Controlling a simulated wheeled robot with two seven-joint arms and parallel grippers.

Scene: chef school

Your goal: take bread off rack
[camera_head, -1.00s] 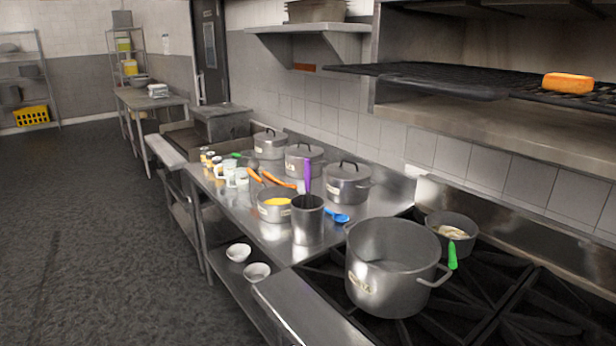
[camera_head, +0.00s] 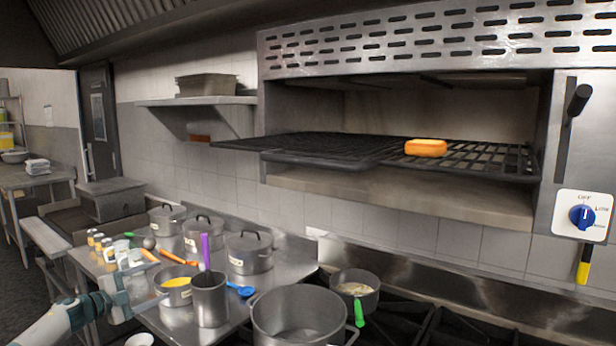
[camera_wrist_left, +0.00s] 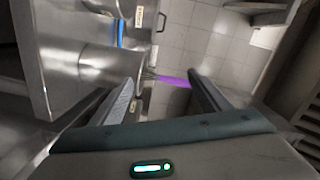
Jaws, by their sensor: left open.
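The bread (camera_head: 425,147), an orange-brown loaf, lies on the black wire rack (camera_head: 480,158) inside the open oven, on the rack's right half. The rack juts out to the left past the oven opening. My left gripper (camera_head: 152,291) is at the lower left of the head view, over the steel counter and well below and left of the bread. It is open and empty. In the left wrist view its two fingers (camera_wrist_left: 160,95) are spread, with a purple handle (camera_wrist_left: 174,82) visible beyond them. The bread is not in the wrist view. My right gripper is not in view.
Lidded pots (camera_head: 249,252), a tall steel container (camera_head: 210,299) with a purple utensil, and jars crowd the counter. A large pot (camera_head: 298,318) and a smaller pan (camera_head: 354,291) stand on the stove below the oven. The oven's lower ledge (camera_head: 400,192) runs under the rack.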

